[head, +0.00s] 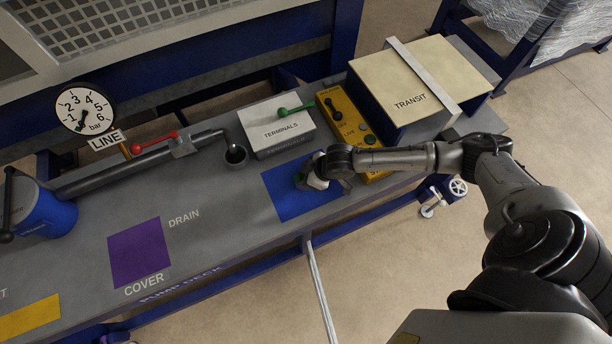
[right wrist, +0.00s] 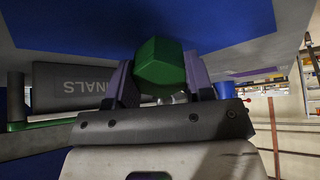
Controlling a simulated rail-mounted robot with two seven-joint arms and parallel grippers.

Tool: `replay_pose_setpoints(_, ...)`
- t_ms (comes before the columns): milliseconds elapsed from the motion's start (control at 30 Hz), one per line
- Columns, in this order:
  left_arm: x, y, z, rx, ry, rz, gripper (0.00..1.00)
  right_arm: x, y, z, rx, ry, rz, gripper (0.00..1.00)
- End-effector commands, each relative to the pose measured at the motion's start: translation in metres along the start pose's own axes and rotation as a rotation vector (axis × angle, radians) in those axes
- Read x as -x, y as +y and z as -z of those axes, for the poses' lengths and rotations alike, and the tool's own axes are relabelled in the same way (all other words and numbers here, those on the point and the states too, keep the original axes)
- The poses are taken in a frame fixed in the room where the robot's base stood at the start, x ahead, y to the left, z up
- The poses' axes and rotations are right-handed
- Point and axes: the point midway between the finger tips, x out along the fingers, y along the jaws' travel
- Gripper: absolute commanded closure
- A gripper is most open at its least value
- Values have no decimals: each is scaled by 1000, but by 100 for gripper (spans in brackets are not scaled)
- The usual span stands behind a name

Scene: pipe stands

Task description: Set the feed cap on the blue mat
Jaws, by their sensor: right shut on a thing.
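The blue mat (head: 288,206) lies flat on the grey deck, in front of the terminals box. My right gripper (head: 314,180) is low over the right part of this mat. In the right wrist view, the gripper (right wrist: 163,85) is shut on a green faceted piece, which I take as the feed cap (right wrist: 160,62). The cap sits between the two fingers, with the blue mat (right wrist: 215,22) close beyond it. I cannot tell whether the cap touches the mat. My left gripper is in neither view.
The white terminals box (head: 272,128), a yellow control box (head: 349,118) and the transit box (head: 405,85) stand behind the mat. A dark round cup (head: 236,155) is left of them. The purple cover mat (head: 140,252) is bare. The deck's front edge is close to the blue mat.

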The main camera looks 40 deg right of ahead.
Motion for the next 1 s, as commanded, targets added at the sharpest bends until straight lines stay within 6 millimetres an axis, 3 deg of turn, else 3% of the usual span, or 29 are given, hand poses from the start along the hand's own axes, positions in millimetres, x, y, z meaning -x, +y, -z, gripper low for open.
replay_pose_setpoints(600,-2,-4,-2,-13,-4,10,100,-6,0,-4,0,-1,0,90)
replay_pose_setpoints(633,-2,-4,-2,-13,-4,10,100,-7,0,-4,0,-1,0,51)
replay_pose_setpoints(933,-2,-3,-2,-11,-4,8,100,-6,0,-4,0,0,0,22)
replay_pose_setpoints(1000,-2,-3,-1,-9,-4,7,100,-6,0,-4,0,0,0,22)
